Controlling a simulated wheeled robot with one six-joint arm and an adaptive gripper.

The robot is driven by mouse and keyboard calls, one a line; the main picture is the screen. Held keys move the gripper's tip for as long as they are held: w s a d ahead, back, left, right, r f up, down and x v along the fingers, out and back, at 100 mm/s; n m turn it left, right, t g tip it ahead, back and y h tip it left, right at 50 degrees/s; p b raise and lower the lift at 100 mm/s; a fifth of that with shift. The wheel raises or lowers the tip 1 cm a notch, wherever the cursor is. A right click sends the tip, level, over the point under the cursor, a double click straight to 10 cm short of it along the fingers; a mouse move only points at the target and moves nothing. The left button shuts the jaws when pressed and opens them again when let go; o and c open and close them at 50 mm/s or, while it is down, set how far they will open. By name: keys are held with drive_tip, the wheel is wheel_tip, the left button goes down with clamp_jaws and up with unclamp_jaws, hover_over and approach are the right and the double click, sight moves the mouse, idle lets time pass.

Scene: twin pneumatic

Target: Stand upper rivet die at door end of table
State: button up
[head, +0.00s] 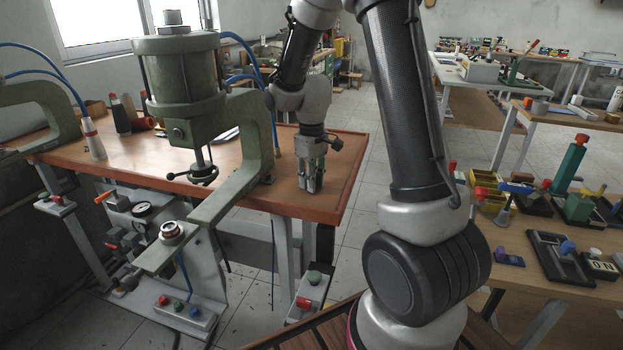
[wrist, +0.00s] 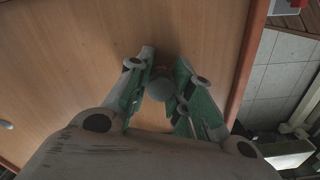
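My gripper (head: 311,181) points down at the right end of the wooden table (head: 345,150), its fingertips at or just above the tabletop. In the wrist view its green-padded fingers (wrist: 165,72) close in on both sides of a small grey round-topped piece (wrist: 161,89), which looks like the upper rivet die. The piece appears upright and touched by both pads. Its lower part is hidden, so I cannot tell whether it rests on the table. In the head view the fingers hide most of it.
A green pneumatic press (head: 180,85) stands left of my gripper, its curved frame close by. Bottles (head: 120,115) stand at the table's far left. The table's right edge is close to my gripper. Another table (head: 520,240) with fixtures stands at the right.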

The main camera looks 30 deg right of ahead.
drive_tip(key=o, duration=0.3)
drive_tip(key=shift+o, duration=0.2)
drive_tip(key=shift+r, duration=0.1)
wheel_tip(320, 180, up, 12)
drive_tip(key=f, duration=0.1)
drive_tip(key=s+r+m+t, duration=0.2)
drive_tip(key=s+r, duration=0.2)
drive_tip(key=s, duration=0.8)
drive_tip(key=s+r+m+t, duration=0.2)
drive_tip(key=s+r, duration=0.1)
drive_tip(key=s, duration=0.8)
drive_tip(key=shift+s+d+r, duration=0.35)
drive_tip(key=shift+r, duration=0.05)
